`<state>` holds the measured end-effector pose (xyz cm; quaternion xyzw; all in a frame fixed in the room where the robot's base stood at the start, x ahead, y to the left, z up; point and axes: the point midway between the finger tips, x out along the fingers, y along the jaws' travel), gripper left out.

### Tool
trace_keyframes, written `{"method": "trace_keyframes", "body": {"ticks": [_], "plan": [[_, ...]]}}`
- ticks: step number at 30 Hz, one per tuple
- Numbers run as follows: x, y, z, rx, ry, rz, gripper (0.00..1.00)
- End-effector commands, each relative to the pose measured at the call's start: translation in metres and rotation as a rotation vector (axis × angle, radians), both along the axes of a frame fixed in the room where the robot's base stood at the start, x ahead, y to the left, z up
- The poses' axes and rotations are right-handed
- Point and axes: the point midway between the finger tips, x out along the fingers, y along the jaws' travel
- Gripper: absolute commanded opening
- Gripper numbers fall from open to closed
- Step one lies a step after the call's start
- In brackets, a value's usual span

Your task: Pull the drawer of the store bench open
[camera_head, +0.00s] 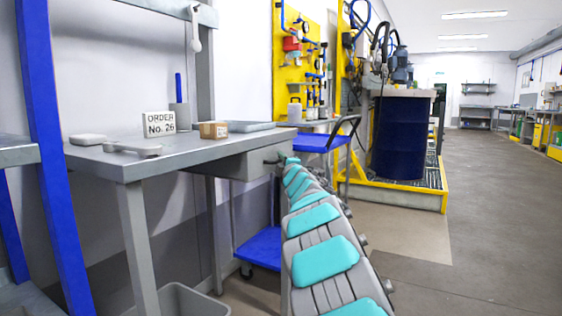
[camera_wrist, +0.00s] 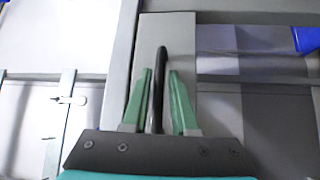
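The store bench (camera_head: 185,148) is a grey metal table on the left in the head view. Its grey drawer (camera_head: 255,162) hangs under the right end of the top and looks shut. In the wrist view the drawer front (camera_wrist: 184,35) is a grey panel with a dark bar handle (camera_wrist: 161,58) upright in the picture. My gripper (camera_wrist: 159,76) has its two green fingers on either side of the handle, with narrow gaps showing, so it looks open around it. In the head view my arm reaches the drawer front and hides most of the handle and fingertips.
On the bench top stand an order sign (camera_head: 159,124), a small cardboard box (camera_head: 213,130) and a grey scoop-like tool (camera_head: 133,148). A blue trolley (camera_head: 262,248) stands behind my arm. A blue drum (camera_head: 400,138) stands beyond. The floor to the right is clear.

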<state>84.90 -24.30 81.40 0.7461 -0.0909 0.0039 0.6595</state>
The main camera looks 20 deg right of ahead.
Motion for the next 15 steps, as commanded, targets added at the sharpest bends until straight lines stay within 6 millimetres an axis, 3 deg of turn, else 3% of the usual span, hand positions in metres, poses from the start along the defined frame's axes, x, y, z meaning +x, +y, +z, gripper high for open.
{"method": "trace_keyframes", "body": {"ticks": [5,12,15], "plan": [[-0.0001,0.0000,0.0003,0.000,0.000,0.000,0.25],[-0.0002,0.0003,0.0004,0.000,-0.001,0.000,0.00],[-0.0002,0.0003,0.0002,0.000,0.000,0.000,0.00]]}}
